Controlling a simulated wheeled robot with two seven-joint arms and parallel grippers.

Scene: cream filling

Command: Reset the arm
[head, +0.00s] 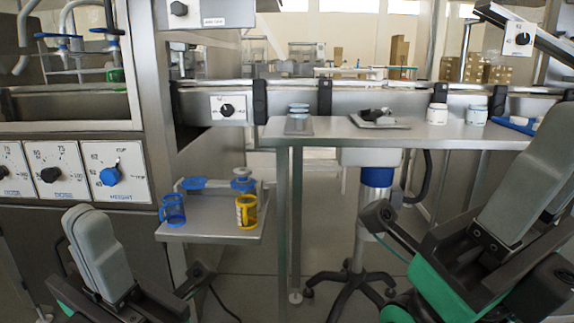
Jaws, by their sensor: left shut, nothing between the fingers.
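My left gripper (82,222) is at the lower left of the head view. Its grey fingers are pressed together, pointing up, with nothing between them. It is in front of the machine panel and left of the small side shelf, touching nothing that I can see. My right gripper (535,175) is at the right, in front of the worktable (455,135). Its grey finger part reaches the picture edge, and I cannot tell whether it is open or shut.
The side shelf (205,232) holds a blue mug-like holder (173,209), a yellow one (246,211) and blue-topped parts. The worktable bears stacked discs (298,110), a dark tool (376,115) and white jars (437,113). A knob panel (112,174) is at left, a wheeled stand (352,280) below.

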